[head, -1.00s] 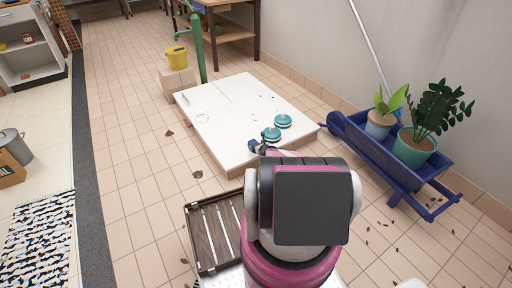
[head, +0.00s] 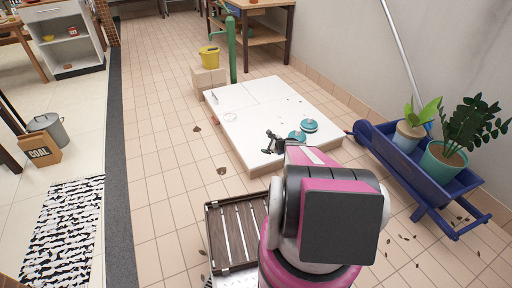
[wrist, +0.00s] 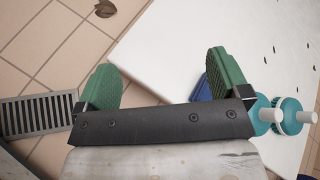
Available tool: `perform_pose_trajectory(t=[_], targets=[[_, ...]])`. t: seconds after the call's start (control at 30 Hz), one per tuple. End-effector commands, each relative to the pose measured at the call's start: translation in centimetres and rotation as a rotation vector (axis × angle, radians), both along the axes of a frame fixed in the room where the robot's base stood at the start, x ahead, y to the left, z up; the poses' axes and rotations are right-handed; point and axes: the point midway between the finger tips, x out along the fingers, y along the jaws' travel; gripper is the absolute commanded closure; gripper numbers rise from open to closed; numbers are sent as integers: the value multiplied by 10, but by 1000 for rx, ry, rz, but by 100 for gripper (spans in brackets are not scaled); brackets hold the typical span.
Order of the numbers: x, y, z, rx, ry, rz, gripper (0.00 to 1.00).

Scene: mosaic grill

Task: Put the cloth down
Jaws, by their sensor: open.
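My gripper (head: 273,142) is open above the near part of the white slab (head: 262,92). In the wrist view the green pads of my gripper (wrist: 165,78) stand wide apart with nothing held between them. A small blue piece (wrist: 198,90), perhaps the cloth, shows on or just over the slab beside the right pad. The rest of it is hidden behind the pad and the gripper body, so I cannot tell whether it touches them. I cannot make it out in the head view.
Two teal round-based objects (head: 309,125) with pale handles sit on the slab right of my gripper. A slatted wooden crate (head: 238,235) stands in front. A blue wheelbarrow (head: 425,185) with potted plants is at right. Tiled floor left of the slab is mostly clear.

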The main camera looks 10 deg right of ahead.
Motion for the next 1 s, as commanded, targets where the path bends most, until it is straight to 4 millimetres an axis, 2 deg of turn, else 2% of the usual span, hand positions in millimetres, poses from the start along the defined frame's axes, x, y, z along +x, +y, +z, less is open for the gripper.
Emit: perform_pose_trajectory(t=[0.03,0.2,0.3,0.4,0.6,0.7,0.8,1.0], targets=[[-17,29,29,-86,-19,119,6],[-70,100,92,-405,-78,557,6],[-108,129,125,-589,-104,819,6],[-148,148,155,-767,-121,1077,6],[-218,158,210,-1071,-109,1526,6],[-239,156,229,-1170,-88,1675,6],[-251,152,240,-1229,-69,1766,6],[-254,150,244,-1258,-56,1810,6]])
